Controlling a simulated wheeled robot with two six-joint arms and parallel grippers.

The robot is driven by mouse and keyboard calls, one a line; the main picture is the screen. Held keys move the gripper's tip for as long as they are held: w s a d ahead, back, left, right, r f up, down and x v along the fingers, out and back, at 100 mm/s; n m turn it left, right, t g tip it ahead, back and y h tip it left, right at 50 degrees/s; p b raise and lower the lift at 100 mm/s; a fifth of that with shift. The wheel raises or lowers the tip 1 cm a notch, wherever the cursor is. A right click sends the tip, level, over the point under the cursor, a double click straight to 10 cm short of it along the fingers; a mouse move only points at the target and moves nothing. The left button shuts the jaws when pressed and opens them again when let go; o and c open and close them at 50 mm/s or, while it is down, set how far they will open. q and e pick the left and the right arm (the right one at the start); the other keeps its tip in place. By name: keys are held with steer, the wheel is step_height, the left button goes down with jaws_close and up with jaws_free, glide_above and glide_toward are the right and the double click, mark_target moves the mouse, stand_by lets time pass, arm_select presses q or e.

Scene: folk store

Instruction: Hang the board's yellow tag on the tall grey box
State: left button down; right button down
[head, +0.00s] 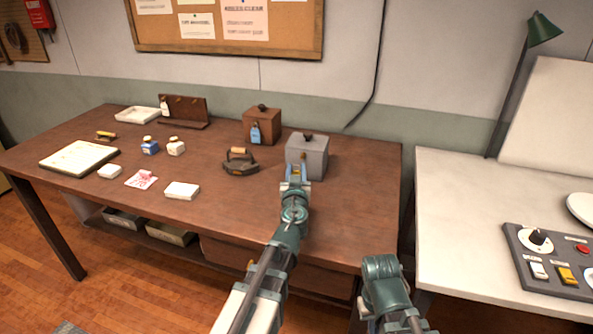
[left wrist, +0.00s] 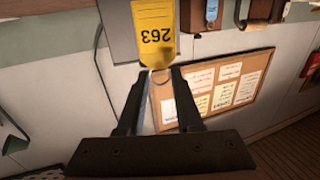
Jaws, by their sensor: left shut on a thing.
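The tall grey box (head: 314,160) with a dark knob stands near the table's right end. My left gripper (head: 296,176) is close in front of its front face. It is shut on the yellow tag (left wrist: 154,35), marked 263, which reads upside down in the left wrist view. The tag's ring end lies between the fingertips (left wrist: 160,76). In the left wrist view the tag overlaps the grey box (left wrist: 115,30). I cannot tell whether it touches the box. The small brown board (head: 188,107) stands at the back left, with a white tag (head: 164,108). My right gripper is out of view.
A brown box (head: 262,122) with a blue tag (head: 255,133) stands left of the grey box. Several small items lie on the table's left half. The table's front right is clear.

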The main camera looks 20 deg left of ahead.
arm_select(q)
steer(key=shift+w, duration=0.25)
steer(key=shift+w+a+f+b, duration=0.1)
steer(key=shift+w+f+b, duration=0.1)
steer(key=shift+w, duration=1.25)
steer(key=shift+w+f+b, duration=0.15)
steer(key=shift+w+f, duration=0.05)
steer(key=shift+w, duration=1.25)
steer(key=shift+w+f, duration=0.25)
steer(key=shift+w, duration=0.35)
steer(key=shift+c, duration=2.4)
jaws_free()
glide_toward(301, 158)
steer(key=v, duration=0.4)
steer(key=shift+s+d+f, duration=0.2)
steer(key=shift+s+d, duration=0.05)
